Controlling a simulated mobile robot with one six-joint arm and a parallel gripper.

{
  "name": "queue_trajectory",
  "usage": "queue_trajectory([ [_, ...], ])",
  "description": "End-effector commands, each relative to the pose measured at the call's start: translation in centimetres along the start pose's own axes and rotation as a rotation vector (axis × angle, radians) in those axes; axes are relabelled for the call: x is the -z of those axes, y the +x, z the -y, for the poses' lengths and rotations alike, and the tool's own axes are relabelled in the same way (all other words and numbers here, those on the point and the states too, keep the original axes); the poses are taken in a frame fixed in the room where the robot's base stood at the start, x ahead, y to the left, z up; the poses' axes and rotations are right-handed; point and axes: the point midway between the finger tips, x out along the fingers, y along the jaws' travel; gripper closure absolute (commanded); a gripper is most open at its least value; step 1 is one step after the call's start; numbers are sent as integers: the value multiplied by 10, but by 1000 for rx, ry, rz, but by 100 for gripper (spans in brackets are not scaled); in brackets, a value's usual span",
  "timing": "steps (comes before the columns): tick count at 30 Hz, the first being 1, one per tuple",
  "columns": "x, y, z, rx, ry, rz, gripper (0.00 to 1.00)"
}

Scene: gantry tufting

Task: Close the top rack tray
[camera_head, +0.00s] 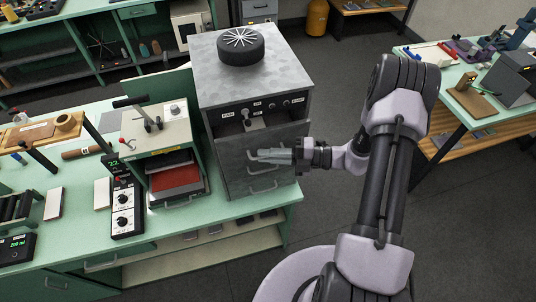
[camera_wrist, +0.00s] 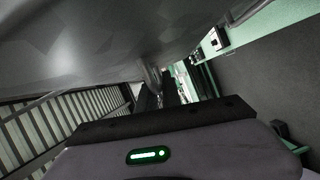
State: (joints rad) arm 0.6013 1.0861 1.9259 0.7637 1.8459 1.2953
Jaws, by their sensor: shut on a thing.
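The grey metal cabinet (camera_head: 252,85) stands on the green bench and holds the stacked rack trays. Its upper front (camera_head: 262,135) lies just above my gripper (camera_head: 268,156), which reaches in from the right. My gripper is shut at the cabinet's front, apparently on the top rack tray's handle, which its fingers hide. Lower tray handles (camera_head: 263,187) show below it. In the wrist view, a grey metal surface (camera_wrist: 90,45) fills the upper left, close to the camera. The fingertips and the grip are hard to make out there.
A round black fan (camera_head: 241,46) sits on top of the cabinet. A small press with a red plate (camera_head: 176,179) stands close on the left, beside a control box (camera_head: 126,208). Dark floor is open at the right, before another bench (camera_head: 455,122).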

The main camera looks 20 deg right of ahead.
Motion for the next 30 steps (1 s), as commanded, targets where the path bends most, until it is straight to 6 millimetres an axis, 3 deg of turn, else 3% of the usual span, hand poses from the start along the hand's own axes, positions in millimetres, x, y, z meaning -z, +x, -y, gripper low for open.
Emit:
queue_trajectory([
  [17,-1,0,0,0,-1,0,100],
  [25,-36,15,-5,1,-3,0,100],
  [30,-43,17,-9,0,0,1,100],
])
